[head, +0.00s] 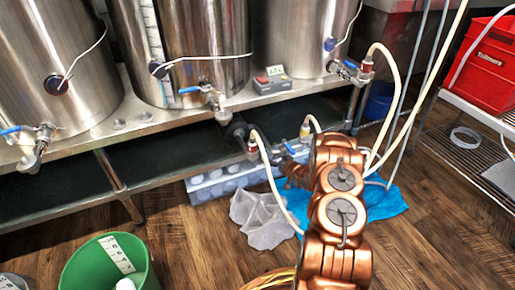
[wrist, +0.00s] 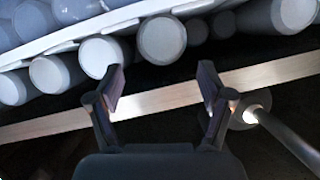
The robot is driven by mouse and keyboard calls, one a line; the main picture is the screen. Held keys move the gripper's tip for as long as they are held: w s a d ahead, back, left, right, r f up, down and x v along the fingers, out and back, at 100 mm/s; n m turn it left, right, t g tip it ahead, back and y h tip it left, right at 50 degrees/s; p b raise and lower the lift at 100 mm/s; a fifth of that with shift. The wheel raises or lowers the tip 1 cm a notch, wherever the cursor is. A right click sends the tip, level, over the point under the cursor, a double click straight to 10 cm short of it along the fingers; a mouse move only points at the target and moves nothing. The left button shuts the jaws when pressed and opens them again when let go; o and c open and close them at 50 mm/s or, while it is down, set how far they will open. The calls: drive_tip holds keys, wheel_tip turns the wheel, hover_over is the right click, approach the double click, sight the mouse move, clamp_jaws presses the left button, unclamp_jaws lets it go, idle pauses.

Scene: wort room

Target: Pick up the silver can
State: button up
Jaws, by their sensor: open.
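My gripper (wrist: 160,85) is open in the wrist view, with its two dark fingers apart and nothing between their tips. Just beyond the tips is a row of pale grey cylinders with round ends. One cylinder (wrist: 162,40) faces the gap between the fingers, and a lighter one (wrist: 101,57) is by the left fingertip. I cannot tell which of them, if any, is the silver can. In the head view my copper arm reaches toward the low shelf, and I cannot make out the gripper there.
Large steel kettles (head: 205,45) with valves and hoses stand on a metal bench. A pale tray (head: 205,187) lies below it. A green bucket (head: 108,268), a grey cloth (head: 262,220) and a blue cloth (head: 384,205) are on the floor. A red crate (head: 483,65) sits on the right rack.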

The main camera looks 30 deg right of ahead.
sight(269, 156)
drive_tip(key=shift+w+d+f, duration=0.1)
drive_tip(key=shift+w+f, duration=0.1)
drive_tip(key=shift+w, duration=0.1)
drive_tip(key=shift+w+a+f+b, duration=0.2)
drive_tip(key=shift+w+f+b, duration=0.15)
drive_tip(key=shift+w, duration=0.3)
drive_tip(key=shift+w+a+f+b, duration=0.2)
drive_tip(key=shift+w+b, duration=0.2)
drive_tip(key=shift+w, duration=0.25)
drive_tip(key=shift+b+x, duration=1.3)
drive_tip(key=shift+x, duration=0.9)
drive_tip(key=shift+d, duration=0.1)
drive_tip(key=c, duration=0.6)
